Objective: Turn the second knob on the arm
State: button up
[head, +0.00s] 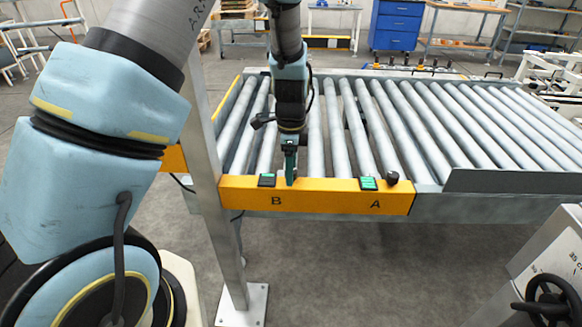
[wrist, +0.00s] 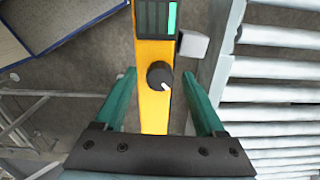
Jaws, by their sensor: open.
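The yellow panel (head: 315,196) runs along the front of the roller conveyor, lettered B on the left and A on the right. A black knob (head: 392,178) sits beside the A display (head: 369,184). Another black knob (wrist: 159,75), with a white mark toward its lower right, shows in the wrist view below a lit display (wrist: 157,18). My gripper (head: 290,172) is over the B end, just right of the B display (head: 267,180); it hides the knob there in the head view. In the wrist view my gripper (wrist: 158,82) is open, its green fingers apart on either side of the knob, with gaps visible.
A grey block (wrist: 192,45) sits close beside the panel near the right finger. The conveyor rollers (head: 340,125) lie behind the panel. A metal post (head: 208,165) stands left of the panel. A black handwheel (head: 552,300) is at lower right. The floor before the panel is clear.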

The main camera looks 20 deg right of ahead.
grip_shut()
dwell(0.5)
jog(key=n, duration=0.5)
jog(key=shift+n, duration=0.3)
jog(key=n, duration=0.5)
jog(key=shift+n, duration=0.3)
jog(key=n+p, duration=0.1)
jog(key=n, duration=0.4)
jog(key=n+p, duration=0.1)
jog(key=n, duration=0.5)
dwell(0.3)
